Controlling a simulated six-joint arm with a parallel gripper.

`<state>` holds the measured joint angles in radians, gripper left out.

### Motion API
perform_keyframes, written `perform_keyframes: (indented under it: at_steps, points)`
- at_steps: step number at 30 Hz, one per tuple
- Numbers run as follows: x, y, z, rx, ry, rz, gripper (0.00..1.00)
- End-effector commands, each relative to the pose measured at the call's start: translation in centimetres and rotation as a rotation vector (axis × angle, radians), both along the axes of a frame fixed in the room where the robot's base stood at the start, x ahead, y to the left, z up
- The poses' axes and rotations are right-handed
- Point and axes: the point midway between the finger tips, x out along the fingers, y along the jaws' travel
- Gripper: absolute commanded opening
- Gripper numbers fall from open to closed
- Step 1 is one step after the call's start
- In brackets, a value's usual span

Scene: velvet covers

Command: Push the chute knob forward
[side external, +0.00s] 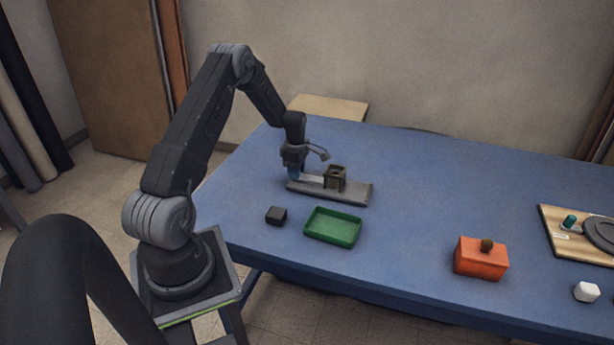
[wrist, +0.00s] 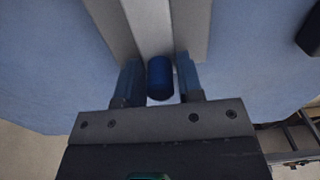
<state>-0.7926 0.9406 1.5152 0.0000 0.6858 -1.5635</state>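The chute (side external: 355,192) is a long grey rail on the blue table, with a dark, open-topped box (side external: 335,178) standing on it. In the wrist view the grey rail (wrist: 190,25) runs away from my gripper, with a channel along its middle. The chute knob (wrist: 160,78) is a dark blue cylinder at the near end of that channel. My gripper (wrist: 159,84) is open, with one blue finger on each side of the knob and a narrow gap to each. In the side view my gripper (side external: 297,176) is low at the rail's left end, and the knob cannot be made out there.
A small dark block (side external: 276,215) and a green tray (side external: 333,238) lie in front of the chute. The blue table (side external: 440,190) is clear right of the chute.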

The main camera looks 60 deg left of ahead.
Motion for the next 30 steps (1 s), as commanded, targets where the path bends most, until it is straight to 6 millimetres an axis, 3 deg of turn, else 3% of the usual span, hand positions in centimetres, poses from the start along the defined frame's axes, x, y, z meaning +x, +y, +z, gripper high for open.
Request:
perform_keyframes:
  at_steps: [4,30]
  points:
    - [0.0,0.0,0.0,0.000,0.000,0.000,0.21]
    - [2.7,-2.6,0.0,0.000,0.000,-0.002,0.21]
